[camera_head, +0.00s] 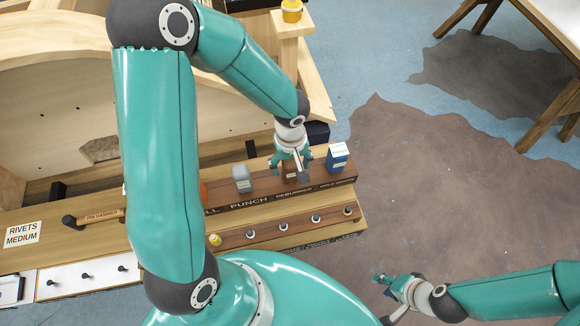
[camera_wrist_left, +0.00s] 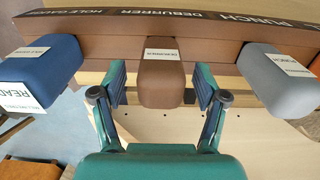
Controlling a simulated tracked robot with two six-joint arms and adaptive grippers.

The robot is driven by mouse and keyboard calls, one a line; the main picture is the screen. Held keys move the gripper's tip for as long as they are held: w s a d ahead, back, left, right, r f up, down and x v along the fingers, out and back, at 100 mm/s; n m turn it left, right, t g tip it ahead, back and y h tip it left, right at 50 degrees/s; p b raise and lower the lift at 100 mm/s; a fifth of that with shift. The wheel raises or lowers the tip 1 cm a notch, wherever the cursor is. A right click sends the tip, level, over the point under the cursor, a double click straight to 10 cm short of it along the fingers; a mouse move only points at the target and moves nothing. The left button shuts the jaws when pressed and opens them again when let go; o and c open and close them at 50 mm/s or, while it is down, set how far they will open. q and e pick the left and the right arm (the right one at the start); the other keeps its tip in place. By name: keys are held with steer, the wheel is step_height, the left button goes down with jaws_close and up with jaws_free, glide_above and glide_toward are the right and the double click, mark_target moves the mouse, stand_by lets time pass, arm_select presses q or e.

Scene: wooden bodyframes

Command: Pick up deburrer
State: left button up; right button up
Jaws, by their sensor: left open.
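The deburrer (camera_wrist_left: 161,80) is a brown block-shaped handle with a white label, standing in the brown tool rack (camera_wrist_left: 205,30) in the left wrist view. In the head view the deburrer (camera_head: 290,173) is mostly hidden behind my left gripper (camera_head: 293,162). My left gripper (camera_wrist_left: 161,92) is open, with one finger on each side of the deburrer and a visible gap to both sides. My right gripper (camera_head: 387,281) is low at the right of the head view, away from the rack, too small to judge its fingers.
The blue hole gauge (camera_head: 338,157) and the grey punch (camera_head: 242,178) stand in the rack on either side of the deburrer. A pin hammer (camera_head: 95,217) lies to the left. A lower wooden rack (camera_head: 270,232) holds several small pieces. Open floor lies to the right.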

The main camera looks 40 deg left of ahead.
arm_select(q)
steer(key=shift+f, duration=0.2)
jaws_close()
stand_by(0.3)
steer(key=shift+r, duration=0.2)
